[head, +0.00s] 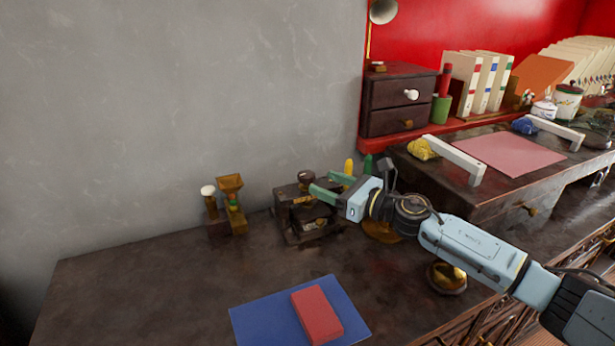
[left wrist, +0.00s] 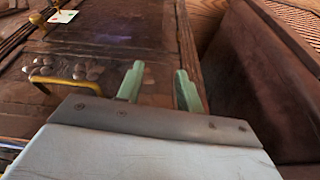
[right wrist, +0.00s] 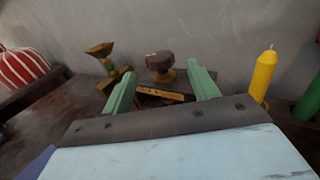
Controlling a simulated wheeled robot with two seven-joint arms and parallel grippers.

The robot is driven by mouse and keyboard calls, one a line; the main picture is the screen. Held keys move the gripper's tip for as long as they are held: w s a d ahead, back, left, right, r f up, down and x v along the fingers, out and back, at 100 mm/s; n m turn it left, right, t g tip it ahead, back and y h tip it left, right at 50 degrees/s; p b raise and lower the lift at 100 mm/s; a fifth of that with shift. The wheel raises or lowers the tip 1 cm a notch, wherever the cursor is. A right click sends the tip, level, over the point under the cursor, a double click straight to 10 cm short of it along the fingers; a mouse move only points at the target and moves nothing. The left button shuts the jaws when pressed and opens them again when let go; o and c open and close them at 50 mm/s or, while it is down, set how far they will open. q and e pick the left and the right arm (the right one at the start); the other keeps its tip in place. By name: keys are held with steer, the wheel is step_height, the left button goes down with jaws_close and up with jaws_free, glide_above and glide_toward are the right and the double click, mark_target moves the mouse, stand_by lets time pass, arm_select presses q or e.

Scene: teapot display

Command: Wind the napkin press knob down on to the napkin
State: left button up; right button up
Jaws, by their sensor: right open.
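The napkin press (head: 290,192) is a dark box-like stand near the wall in the head view. Its round brown knob (head: 306,177) stands on top; the knob (right wrist: 160,60) shows over a brass collar in the right wrist view. My right gripper (head: 322,187) is open beside the press, and its green fingers point toward the knob. In the right wrist view the knob lies beyond and between the fingertips, apart from them. A pale patch shows low in the press; I cannot tell if it is the napkin. My left gripper (left wrist: 160,72) is open and empty, away from the press.
A brass grinder-like item (head: 232,205) stands left of the press. A yellow candle (right wrist: 263,73) stands close to the right gripper. A brass bowl (head: 447,277) sits under my right arm. A red block (head: 317,314) lies on a blue mat (head: 262,322). The table's left side is clear.

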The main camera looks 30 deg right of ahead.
mark_target(314, 178)
steer(key=x, duration=0.5)
arm_select(q)
steer(key=shift+w+d+r+t, duration=0.15)
steer(key=shift+w+t, duration=0.1)
steer(key=shift+w, duration=0.2)
steer(key=shift+w+d+t, duration=0.15)
steer(key=shift+w+t, duration=0.1)
steer(key=shift+w, duration=0.15)
arm_select(e)
steer(key=shift+w+a, duration=0.3)
steer(key=shift+w, duration=0.3)
